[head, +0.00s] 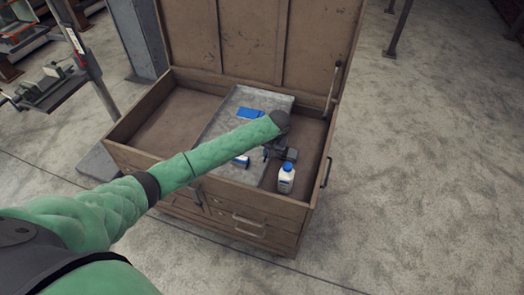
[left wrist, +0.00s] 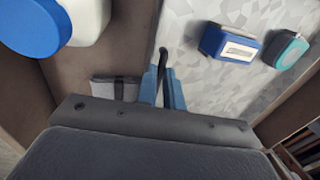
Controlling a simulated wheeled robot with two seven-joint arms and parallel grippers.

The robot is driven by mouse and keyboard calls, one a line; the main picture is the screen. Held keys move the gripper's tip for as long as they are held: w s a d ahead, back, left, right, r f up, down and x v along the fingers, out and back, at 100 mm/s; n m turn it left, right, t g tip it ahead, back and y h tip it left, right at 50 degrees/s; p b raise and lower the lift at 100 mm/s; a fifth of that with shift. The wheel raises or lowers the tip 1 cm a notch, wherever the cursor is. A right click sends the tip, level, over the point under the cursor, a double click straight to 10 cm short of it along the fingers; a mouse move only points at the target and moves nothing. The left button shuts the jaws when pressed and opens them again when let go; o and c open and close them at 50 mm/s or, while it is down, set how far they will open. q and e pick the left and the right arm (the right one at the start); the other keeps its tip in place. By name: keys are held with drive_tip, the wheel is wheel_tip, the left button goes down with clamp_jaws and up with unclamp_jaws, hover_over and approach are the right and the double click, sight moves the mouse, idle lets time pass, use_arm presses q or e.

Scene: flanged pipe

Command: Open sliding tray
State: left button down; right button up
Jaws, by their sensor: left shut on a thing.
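An open brown chest (head: 118,138) holds a grey sliding tray (head: 222,122) across its middle. The tray also shows on the right of the left wrist view (left wrist: 215,90). My left gripper (head: 277,152) is inside the chest at the tray's right edge, partly hidden by my forearm. In the left wrist view its fingers (left wrist: 164,92) are closed around a dark curved handle (left wrist: 163,62) at the tray's edge. My right gripper is in neither view.
A white bottle with a blue cap (head: 286,178) stands right of the tray, close to my gripper. A blue item (head: 250,114) and a blue-and-white box (left wrist: 229,44) lie on the tray. The chest's left part (head: 172,112) looks bare. The raised lid (head: 255,35) stands behind.

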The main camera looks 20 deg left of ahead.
use_arm(q)
drive_tip(key=shift+w+r, duration=0.1)
drive_tip(key=c, duration=1.5)
unclamp_jaws()
drive_tip(key=shift+d, duration=0.1)
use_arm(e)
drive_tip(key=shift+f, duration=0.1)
